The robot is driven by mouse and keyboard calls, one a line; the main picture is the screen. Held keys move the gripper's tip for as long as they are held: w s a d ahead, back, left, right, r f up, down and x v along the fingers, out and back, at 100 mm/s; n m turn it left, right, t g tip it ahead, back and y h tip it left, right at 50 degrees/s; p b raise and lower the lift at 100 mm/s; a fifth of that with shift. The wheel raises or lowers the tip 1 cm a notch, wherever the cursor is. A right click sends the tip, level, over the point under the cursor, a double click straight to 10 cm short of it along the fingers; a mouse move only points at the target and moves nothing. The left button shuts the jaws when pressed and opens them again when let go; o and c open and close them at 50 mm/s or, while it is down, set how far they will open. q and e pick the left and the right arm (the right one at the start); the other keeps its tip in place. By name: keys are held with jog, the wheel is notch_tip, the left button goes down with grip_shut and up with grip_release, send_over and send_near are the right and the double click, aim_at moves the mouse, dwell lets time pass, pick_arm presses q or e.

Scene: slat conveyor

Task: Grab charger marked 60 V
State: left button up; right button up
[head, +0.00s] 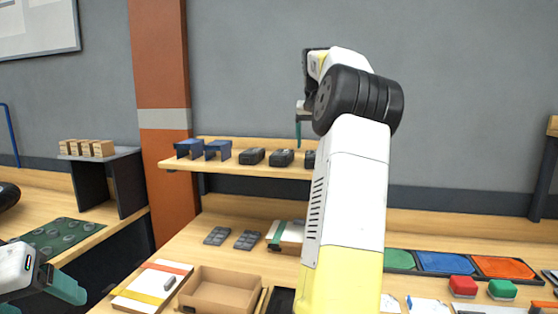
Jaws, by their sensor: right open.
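Three dark block-shaped devices, a left one (252,156), a middle one (281,158) and a right one (309,158), stand in a row on the raised wooden shelf (240,170). They may be the chargers; their markings are too small to read. The right one is partly hidden by my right arm. My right gripper (298,135) is open, raised above the shelf near the middle and right blocks, its teal fingertip pointing down and apart from them. My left gripper (58,273) is at the lower left, its teal fingers spread and empty, far from the shelf.
Two blue stands (203,149) share the shelf. Below lie grey pads (232,238), an open cardboard box (218,290) and a clipboard-like board (152,285). Coloured trays (445,263) and red and green blocks (482,288) lie right. An orange pillar (163,120) stands left of the shelf.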

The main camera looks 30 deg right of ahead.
jog(key=x, duration=0.5)
jog(key=shift+w+f, duration=0.25)
jog(key=shift+f, duration=0.1)
jog(key=shift+d, duration=0.1)
grip_shut()
